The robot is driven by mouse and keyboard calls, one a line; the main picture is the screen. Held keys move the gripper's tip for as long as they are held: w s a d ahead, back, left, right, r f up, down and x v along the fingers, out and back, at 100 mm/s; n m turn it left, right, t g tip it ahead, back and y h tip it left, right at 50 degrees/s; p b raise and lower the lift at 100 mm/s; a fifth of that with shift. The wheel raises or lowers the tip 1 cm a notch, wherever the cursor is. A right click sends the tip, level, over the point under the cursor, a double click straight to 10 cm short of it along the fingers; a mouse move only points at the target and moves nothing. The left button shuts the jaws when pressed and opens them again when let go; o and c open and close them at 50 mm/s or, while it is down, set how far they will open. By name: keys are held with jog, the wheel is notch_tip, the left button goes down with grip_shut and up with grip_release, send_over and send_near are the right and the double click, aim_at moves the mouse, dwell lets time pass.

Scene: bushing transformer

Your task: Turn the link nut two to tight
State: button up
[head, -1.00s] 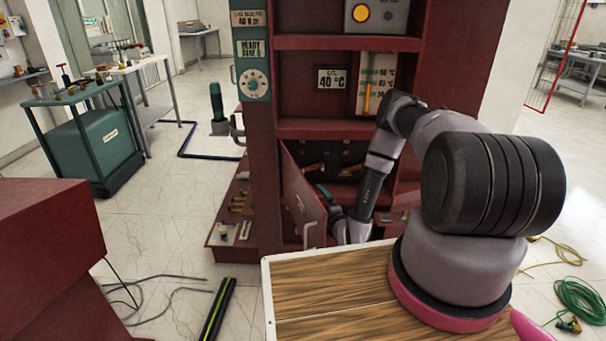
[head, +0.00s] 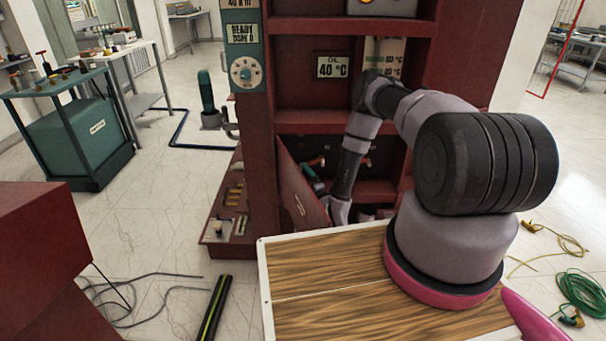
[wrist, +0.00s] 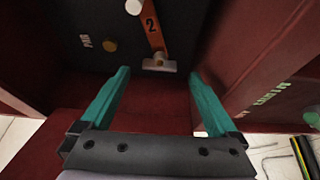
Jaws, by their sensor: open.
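In the wrist view an orange link marked 2 (wrist: 152,28) hangs on the dark back panel. A pale nut-like fitting (wrist: 160,64) sits at its lower end, and a whitish round knob (wrist: 133,6) shows at the top edge near its upper end. I cannot tell from its look whether the nut is loose or tight. My gripper (wrist: 160,82) has two teal fingers spread wide with nothing between them. The fitting lies ahead, between the fingertip lines and apart from them. In the head view my arm reaches into the lower cabinet compartment, which largely hides the gripper.
The open cabinet door (head: 300,190) stands left of my arm. In the wrist view a dark red wall with green lettering (wrist: 272,93) is close on the right. An oil sign (head: 333,67) reads 40 °C.

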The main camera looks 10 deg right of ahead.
aim_at(301, 169)
jog(key=shift+w+a, duration=0.2)
jog(key=shift+w, duration=0.65)
jog(key=shift+w+a, duration=0.15)
jog(key=shift+w, duration=0.65)
jog(key=c, duration=1.4)
